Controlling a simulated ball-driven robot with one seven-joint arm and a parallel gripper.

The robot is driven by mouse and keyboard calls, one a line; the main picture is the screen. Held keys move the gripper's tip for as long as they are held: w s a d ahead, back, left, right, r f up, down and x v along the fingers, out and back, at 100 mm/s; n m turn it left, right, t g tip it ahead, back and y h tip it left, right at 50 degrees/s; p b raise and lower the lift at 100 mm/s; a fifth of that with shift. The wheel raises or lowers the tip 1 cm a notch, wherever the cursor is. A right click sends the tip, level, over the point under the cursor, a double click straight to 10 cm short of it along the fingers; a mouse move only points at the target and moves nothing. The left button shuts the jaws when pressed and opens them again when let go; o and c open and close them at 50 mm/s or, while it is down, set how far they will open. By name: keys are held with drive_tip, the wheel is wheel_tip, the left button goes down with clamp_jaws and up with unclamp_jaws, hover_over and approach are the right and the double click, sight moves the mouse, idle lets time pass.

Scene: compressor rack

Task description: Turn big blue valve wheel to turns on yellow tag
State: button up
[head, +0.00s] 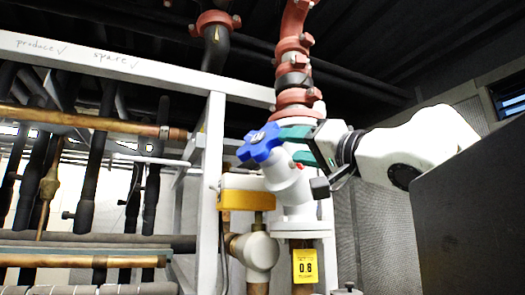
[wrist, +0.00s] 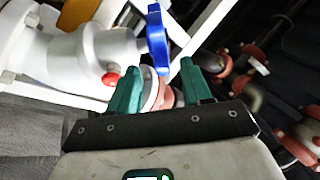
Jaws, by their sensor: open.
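The blue valve wheel (head: 260,142) is lobed and sits on the angled neck of a white valve body (head: 292,185). In the wrist view, the wheel (wrist: 157,38) shows nearly edge-on beyond the open fingers (wrist: 160,85), with nothing gripped. I cannot tell whether a finger touches the valve neck.
A red-clamped pipe (head: 292,70) rises behind my gripper. A white frame post (head: 211,190) stands left of the valve, with a yellow block (head: 246,195) beside it. Copper pipes (head: 95,122) run at the left. A dark panel (head: 470,215) fills the lower right.

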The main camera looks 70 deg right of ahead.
sight(272, 144)
drive_tip(key=p+x, duration=0.2)
drive_tip(key=x, duration=0.8)
drive_tip(key=shift+w, duration=0.1)
drive_tip(key=shift+p, duration=0.3)
clamp_jaws()
